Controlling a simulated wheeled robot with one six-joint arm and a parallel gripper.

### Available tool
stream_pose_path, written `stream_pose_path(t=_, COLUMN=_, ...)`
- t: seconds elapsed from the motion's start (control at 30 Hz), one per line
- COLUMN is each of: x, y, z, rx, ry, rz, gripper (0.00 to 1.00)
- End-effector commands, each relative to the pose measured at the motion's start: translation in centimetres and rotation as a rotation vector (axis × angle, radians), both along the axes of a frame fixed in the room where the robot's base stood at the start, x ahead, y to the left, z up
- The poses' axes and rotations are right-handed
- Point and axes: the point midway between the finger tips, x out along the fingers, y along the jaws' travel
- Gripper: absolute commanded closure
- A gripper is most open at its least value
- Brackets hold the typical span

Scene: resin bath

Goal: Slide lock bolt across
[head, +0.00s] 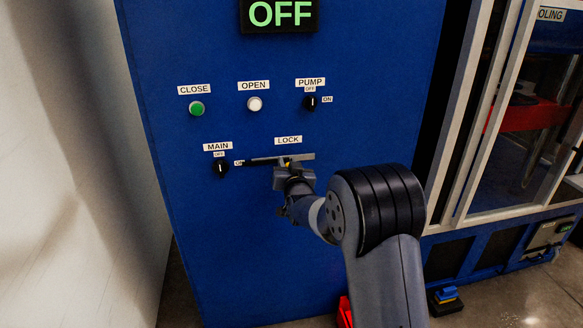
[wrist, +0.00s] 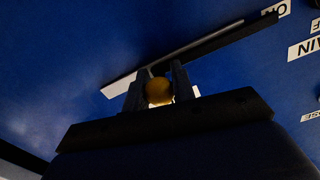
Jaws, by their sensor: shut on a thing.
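The lock bolt (head: 302,156) is a slim bar lying level on the blue panel, just under the LOCK label (head: 288,140). Its left part is dark and reaches toward the ON mark of the MAIN switch. In the wrist view the bolt (wrist: 205,47) runs diagonally across the panel. My gripper (head: 287,168) is at the bolt's middle-right part from below. In the wrist view its two fingers (wrist: 159,88) are shut on a round yellow knob (wrist: 159,91), with the bolt just behind. My arm hides part of the panel below.
The blue panel (head: 250,230) also holds the MAIN switch (head: 221,169), green CLOSE button (head: 196,108), white OPEN button (head: 255,104) and PUMP switch (head: 310,103). A display (head: 279,14) reads OFF. A glazed, framed enclosure (head: 500,120) stands to the right, a pale wall (head: 75,160) to the left.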

Motion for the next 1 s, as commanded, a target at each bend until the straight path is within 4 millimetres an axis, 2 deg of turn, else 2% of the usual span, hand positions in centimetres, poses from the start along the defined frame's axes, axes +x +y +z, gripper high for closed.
stream_pose_path(t=0.07, x=0.0, y=0.0, z=0.0, rx=0.0, ry=0.001, rz=-0.001, gripper=1.0)
stream_pose_path(t=0.1, x=0.0, y=-0.1, z=0.0, rx=0.001, ry=0.002, rz=-0.001, gripper=0.75)
stream_pose_path(t=0.33, x=0.0, y=-0.1, z=0.0, rx=0.001, ry=0.001, rz=-0.001, gripper=0.56)
stream_pose_path(t=0.6, x=0.0, y=-0.1, z=0.0, rx=0.001, ry=0.001, rz=-0.001, gripper=0.54)
stream_pose_path(t=0.73, x=-0.7, y=-0.2, z=0.0, rx=0.001, ry=0.001, rz=-0.001, gripper=0.54)
stream_pose_path(t=0.87, x=-2.3, y=-0.5, z=0.0, rx=0.001, ry=0.001, rz=-0.001, gripper=0.54)
stream_pose_path(t=1.0, x=-4.8, y=-0.9, z=0.0, rx=0.002, ry=0.002, rz=-0.001, gripper=0.54)
